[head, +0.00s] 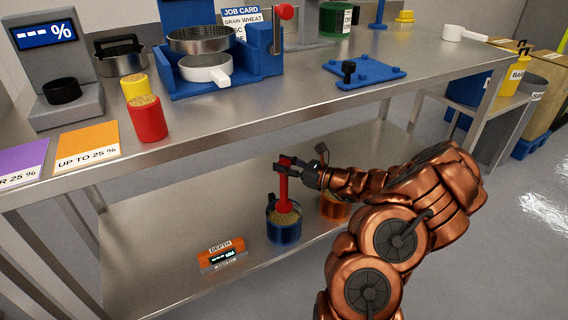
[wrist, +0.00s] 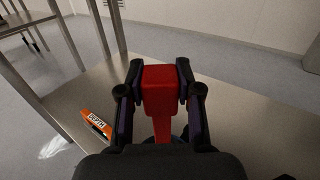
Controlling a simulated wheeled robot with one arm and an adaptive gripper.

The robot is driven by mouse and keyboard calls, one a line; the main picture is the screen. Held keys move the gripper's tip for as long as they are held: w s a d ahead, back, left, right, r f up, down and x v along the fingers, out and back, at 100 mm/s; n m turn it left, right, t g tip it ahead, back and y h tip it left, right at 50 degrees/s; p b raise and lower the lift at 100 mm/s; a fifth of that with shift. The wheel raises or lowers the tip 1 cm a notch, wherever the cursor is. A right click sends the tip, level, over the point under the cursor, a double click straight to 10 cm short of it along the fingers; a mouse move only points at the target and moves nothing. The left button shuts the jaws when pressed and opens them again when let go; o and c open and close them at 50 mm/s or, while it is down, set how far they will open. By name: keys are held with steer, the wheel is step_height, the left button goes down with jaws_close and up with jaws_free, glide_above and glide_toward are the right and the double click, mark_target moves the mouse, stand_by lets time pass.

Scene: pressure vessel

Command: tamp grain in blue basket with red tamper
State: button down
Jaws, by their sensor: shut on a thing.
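The blue basket (head: 284,231) stands upright on the lower steel shelf and holds tan grain (head: 286,218). My gripper (head: 297,166) is above the basket and shut on the upper part of the red tamper (head: 284,191). The tamper points down, and its lower end is inside the basket at the grain; I cannot tell how hard it presses. In the wrist view the red tamper (wrist: 160,95) sits between the two fingers, and the blue basket is mostly hidden below the gripper.
An orange basket (head: 334,206) stands right of the blue one, partly behind my arm. An orange depth gauge (head: 222,255) lies left on the lower shelf (head: 150,235). The upper bench (head: 240,115) overhangs the back of the shelf and carries a moisture meter (head: 58,70) and cups.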

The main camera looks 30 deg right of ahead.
mark_target(287, 178)
steer(key=shift+f+b, duration=1.6)
steer(key=shift+f, duration=0.95)
steer(key=shift+f, duration=1.35)
steer(key=shift+r+p, duration=1.05)
steer(key=shift+r, duration=0.4)
steer(key=shift+f, duration=0.15)
